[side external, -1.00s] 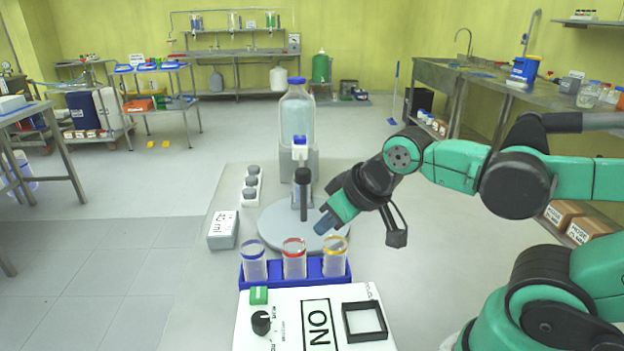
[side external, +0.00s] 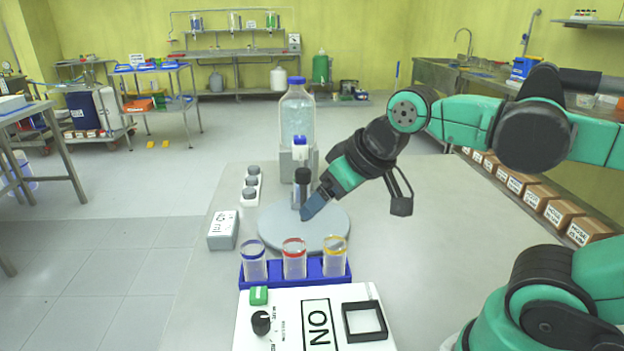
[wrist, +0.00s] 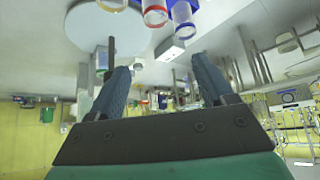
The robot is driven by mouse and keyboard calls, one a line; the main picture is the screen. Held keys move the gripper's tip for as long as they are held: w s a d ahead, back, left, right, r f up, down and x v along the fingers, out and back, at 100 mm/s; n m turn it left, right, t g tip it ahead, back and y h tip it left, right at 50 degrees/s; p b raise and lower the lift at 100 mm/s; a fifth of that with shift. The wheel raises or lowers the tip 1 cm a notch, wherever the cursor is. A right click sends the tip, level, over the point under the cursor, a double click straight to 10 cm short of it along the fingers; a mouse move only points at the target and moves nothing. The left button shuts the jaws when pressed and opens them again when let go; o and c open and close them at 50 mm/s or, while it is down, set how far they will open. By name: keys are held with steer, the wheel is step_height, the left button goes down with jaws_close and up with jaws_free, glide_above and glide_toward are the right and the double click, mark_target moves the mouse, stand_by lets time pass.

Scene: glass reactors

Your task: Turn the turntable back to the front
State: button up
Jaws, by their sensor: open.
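The turntable (side external: 325,236) is a flat pale grey disc on the bench, with a dark upright handle (side external: 302,175) near its back. My gripper (side external: 307,212) is low over the disc, and its blue fingers cover the lower part of the handle in the side view. In the wrist view my gripper (wrist: 162,75) has its two fingers wide apart with nothing held between them. There the handle (wrist: 112,48) shows by the tip of the left finger; I cannot tell if they touch. The disc (wrist: 95,25) lies beyond it.
A blue rack (side external: 310,267) with blue-, red- and yellow-rimmed tubes stands in front of the turntable. A white device (side external: 285,320) is nearer still. A large glass bottle (side external: 297,115) stands behind. A grey box (side external: 222,232) is at the left.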

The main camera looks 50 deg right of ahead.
steer(key=w+d+r+m+g+h, duration=0.2)
steer(key=w+d+m+g+h, duration=0.15)
steer(key=w+d+h, duration=0.2)
steer(key=m+g+h, duration=0.1)
steer(key=m+h, duration=0.6)
glide_above(309, 172)
steer(key=s+a, duration=0.2)
steer(key=a, duration=0.1)
steer(key=w+f+m+g+h, duration=0.1)
steer(key=f+m, duration=0.1)
steer(key=f, duration=0.1)
steer(key=w+f+m+h, duration=0.1)
steer(key=f+m+h, duration=0.1)
steer(key=f+m, duration=0.1)
steer(key=w+a+f+m+g+h, duration=0.1)
steer(key=f+m+h, duration=0.1)
steer(key=shift+w+a+f+m+g+h, duration=0.1)
steer(key=shift+f+m+g+h, duration=0.15)
steer(key=shift+f+g, duration=0.15)
steer(key=shift+f, duration=0.3)
steer(key=shift+d, duration=2.85)
jaws_close()
